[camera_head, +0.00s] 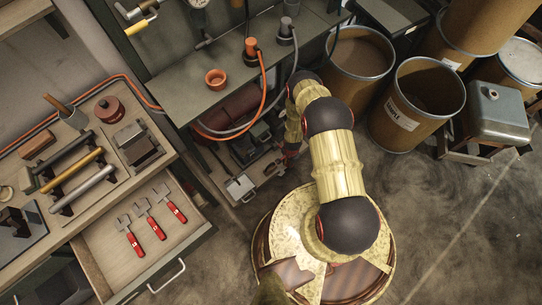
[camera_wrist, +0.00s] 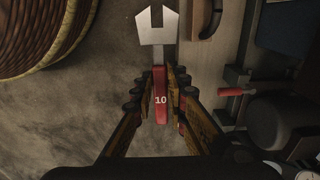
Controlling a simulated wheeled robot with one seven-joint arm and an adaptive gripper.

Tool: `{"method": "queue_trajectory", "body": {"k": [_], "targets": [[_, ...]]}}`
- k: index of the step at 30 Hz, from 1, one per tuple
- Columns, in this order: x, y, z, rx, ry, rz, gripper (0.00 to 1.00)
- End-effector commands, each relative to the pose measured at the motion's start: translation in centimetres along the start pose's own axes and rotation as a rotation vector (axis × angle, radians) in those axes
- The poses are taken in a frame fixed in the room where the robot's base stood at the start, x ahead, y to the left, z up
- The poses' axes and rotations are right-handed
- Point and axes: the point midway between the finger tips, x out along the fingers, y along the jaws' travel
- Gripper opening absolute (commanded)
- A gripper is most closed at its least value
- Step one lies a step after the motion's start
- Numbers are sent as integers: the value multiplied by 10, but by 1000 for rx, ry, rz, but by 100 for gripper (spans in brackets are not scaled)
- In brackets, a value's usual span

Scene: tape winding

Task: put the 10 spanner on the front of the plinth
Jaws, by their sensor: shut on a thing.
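The 10 spanner (camera_wrist: 160,100) has a red handle marked "10" and a grey open-ended head (camera_wrist: 157,27). In the wrist view my gripper (camera_wrist: 162,76) is shut on its handle, with a finger on each side. The head points away from my gripper and is clear of the fingers. In the head view my arm reaches up to the workbench's lower part; my gripper and the spanner are small and partly hidden there. I cannot pick out the plinth for certain in either view.
Several other red-handled tools lie in the open drawer (camera_head: 109,272) at left. The workbench (camera_head: 210,102) overhangs the cluttered low shelf area. Barrels (camera_head: 416,101) stand at upper right. The concrete floor (camera_head: 456,215) at right is mostly free.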

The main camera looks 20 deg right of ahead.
Motion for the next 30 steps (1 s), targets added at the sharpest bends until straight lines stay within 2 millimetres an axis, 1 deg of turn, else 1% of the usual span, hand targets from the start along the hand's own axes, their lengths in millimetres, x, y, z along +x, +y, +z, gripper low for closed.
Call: {"method": "queue_trajectory", "body": {"k": [6, 12, 15, 18, 21, 26, 29, 30], "targets": [[25, -30, -35, 2, 2, -3, 0], [45, -58, -68, 1, 2, -3, 0], [65, -66, -78, 0, 0, -1, 0], [79, -73, -87, 0, 0, -1, 0], [86, -79, -93, 0, 0, -1, 0], [91, -83, -98, 0, 1, -2, 0], [100, -86, -102, 0, 0, -1, 0], [106, -86, -102, 0, -1, 1, 0]]}}
